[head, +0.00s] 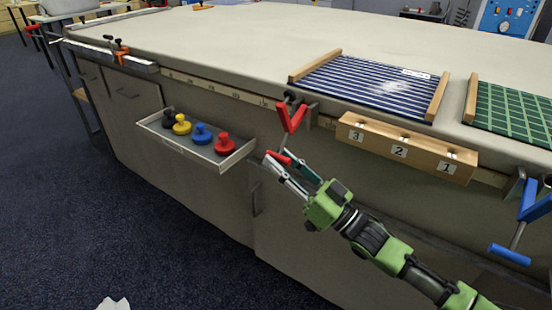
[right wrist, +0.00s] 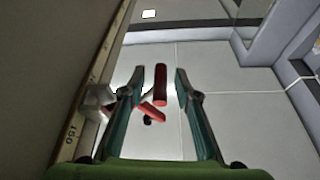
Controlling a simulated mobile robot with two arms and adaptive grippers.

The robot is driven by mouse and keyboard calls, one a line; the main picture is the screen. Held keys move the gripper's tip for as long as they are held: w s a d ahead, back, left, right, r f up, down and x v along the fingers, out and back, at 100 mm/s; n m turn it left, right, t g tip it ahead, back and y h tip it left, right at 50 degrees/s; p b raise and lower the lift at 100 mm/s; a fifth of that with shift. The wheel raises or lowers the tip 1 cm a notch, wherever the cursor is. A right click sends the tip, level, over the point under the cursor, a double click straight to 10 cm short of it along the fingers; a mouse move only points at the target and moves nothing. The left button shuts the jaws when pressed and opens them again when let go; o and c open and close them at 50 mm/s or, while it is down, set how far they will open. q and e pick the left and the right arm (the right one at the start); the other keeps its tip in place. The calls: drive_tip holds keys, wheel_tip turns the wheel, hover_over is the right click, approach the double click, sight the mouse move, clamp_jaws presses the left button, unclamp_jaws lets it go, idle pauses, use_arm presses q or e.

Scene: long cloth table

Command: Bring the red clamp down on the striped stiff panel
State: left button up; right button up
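The red clamp (head: 291,118) is at the table's front edge, near the near-left corner of the striped panel. Its red handle (head: 278,158) hangs below the edge. The handle also shows in the right wrist view (right wrist: 161,85). The blue-and-white striped panel (head: 345,82) lies flat on the table between two wooden rails. My right gripper (head: 277,168) is at the red handle, below the table edge. In the right wrist view its fingers (right wrist: 160,78) are apart, with the handle between them and gaps on both sides.
A wooden block (head: 375,146) numbered 3, 2, 1 juts from the front edge. A blue clamp (head: 526,210) hangs at the right, below a green checked panel (head: 510,110). A shallow tray (head: 190,152) with several coloured knobs sticks out at the left. An orange clamp (head: 121,50) is farther left.

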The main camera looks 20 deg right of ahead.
drive_tip(key=shift+x, duration=0.85)
clamp_jaws()
